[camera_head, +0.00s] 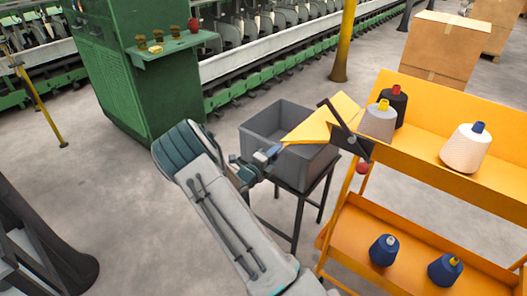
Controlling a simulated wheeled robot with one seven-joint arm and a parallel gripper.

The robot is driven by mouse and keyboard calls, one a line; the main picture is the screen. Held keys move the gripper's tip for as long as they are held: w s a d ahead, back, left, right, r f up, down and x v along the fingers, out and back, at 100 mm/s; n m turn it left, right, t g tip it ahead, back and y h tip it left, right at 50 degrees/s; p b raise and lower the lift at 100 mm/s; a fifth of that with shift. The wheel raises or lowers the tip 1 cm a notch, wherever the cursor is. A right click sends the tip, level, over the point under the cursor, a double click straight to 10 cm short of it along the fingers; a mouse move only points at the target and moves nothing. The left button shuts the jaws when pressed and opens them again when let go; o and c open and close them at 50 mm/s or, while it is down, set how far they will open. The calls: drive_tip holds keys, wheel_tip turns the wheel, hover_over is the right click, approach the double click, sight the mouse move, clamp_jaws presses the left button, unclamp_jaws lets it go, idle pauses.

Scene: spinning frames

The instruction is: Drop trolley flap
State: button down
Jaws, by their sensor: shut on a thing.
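The orange trolley (440,165) stands at the right, with an upper and a lower shelf. Its yellow-orange flap (318,123) sticks out from the left end of the upper shelf, tilted, next to a dark bracket (346,132). My gripper (275,151) is at the flap's left tip and shut on it. The fingers are small in view and their exact contact is hard to see. A red knob (362,168) shows below the bracket.
A grey bin (270,118) on a dark stand is right behind my gripper, partly under the flap. Yarn cones (466,147) stand on both trolley shelves. A green machine (145,75), a yellow post (344,40) and cardboard boxes (444,48) are farther back.

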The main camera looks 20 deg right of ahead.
drive_tip(key=shift+d, duration=0.1)
idle(0.3)
drive_tip(key=c, duration=1)
unclamp_jaws()
drive_tip(key=shift+f, duration=0.1)
drive_tip(key=b+v, duration=0.2)
drive_tip(key=v, duration=1.2)
drive_tip(key=shift+d, duration=0.1)
